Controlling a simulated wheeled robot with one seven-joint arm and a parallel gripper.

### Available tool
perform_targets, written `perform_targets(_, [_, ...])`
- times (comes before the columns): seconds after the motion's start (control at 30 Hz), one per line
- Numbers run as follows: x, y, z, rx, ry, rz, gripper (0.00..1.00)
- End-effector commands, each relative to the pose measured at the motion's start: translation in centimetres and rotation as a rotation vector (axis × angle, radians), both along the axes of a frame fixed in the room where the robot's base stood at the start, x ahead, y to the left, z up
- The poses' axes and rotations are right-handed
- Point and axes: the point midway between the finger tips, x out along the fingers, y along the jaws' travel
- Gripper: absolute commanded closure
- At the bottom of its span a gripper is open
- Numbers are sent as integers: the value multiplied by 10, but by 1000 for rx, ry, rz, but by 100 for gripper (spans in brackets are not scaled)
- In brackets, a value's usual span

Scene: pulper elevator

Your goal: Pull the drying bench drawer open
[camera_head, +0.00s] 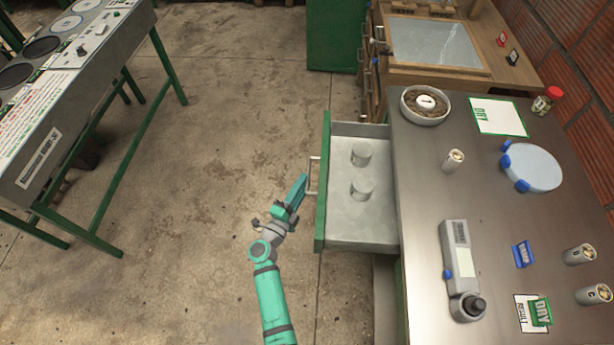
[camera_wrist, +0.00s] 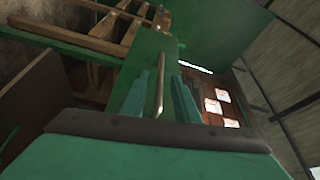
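The drying bench drawer (camera_head: 321,215) stands pulled out to the left of the metal-topped bench (camera_head: 425,185). My gripper (camera_head: 301,184) is at this handle, reaching up from below. In the wrist view the handle (camera_wrist: 159,85) lies between the two teal fingers of my gripper (camera_wrist: 163,80), with a gap visible on either side. Whether a finger touches it elsewhere is unclear.
The bench top carries a bowl (camera_head: 426,105), a round blue-clipped dish (camera_head: 531,167), a grey handheld device (camera_head: 461,270) and several small jars. A green-legged table (camera_head: 75,95) stands at the left. The concrete floor between is clear.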

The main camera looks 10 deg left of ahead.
Motion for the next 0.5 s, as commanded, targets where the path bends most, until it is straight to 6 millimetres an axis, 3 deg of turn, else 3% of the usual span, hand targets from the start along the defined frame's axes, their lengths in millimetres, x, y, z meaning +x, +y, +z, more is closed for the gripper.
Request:
perform_targets(0.2, [-38, 11, -4, 1, 2, 2, 72])
perform_targets(0.5, [-58, 16, -4, 1, 0, 0, 72])
